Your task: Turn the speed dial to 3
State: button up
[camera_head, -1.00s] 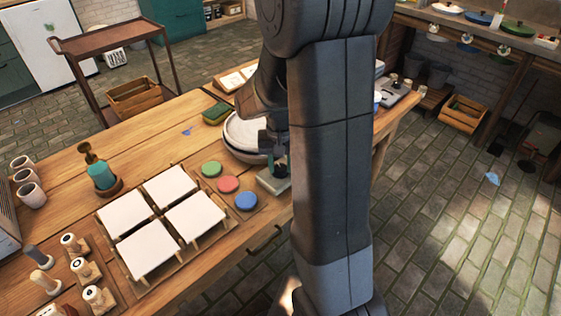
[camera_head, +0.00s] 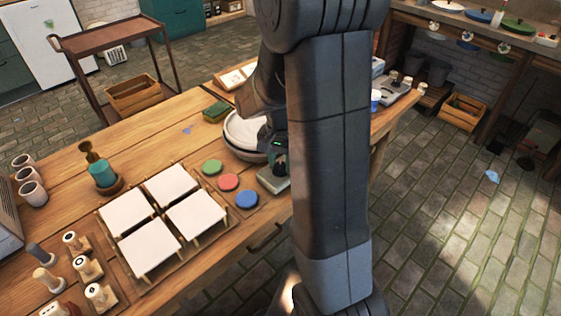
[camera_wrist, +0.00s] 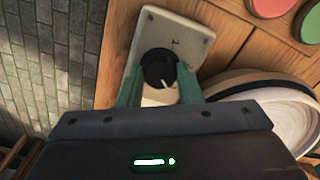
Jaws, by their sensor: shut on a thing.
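The speed dial (camera_wrist: 157,68) is a round black knob with a pale pointer line, on a light grey control box (camera_wrist: 185,33). In the wrist view the pointer slants toward the lower right; any numbers are too small to read. My gripper (camera_wrist: 158,80) has its two green fingers on either side of the dial and is shut on it. In the head view my gripper (camera_head: 279,158) is over the control box (camera_head: 267,181), at the table's edge, and hides the dial. My arm covers part of the box.
A round pale wheel or plate in a basin (camera_head: 243,130) stands close beside the gripper. Green (camera_head: 212,167), red (camera_head: 229,182) and blue (camera_head: 246,198) discs lie to the left. White square tiles (camera_head: 150,255) and a teal bottle (camera_head: 102,172) are farther left.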

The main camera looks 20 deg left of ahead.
aim_at(281, 165)
jog(key=o, duration=1)
notch_tip(281, 165, up, 14)
jog(key=shift+f+p, duration=0.1)
jog(key=shift+p, duration=0.7)
notch_tip(281, 165, down, 14)
jog(key=shift+b, duration=0.8)
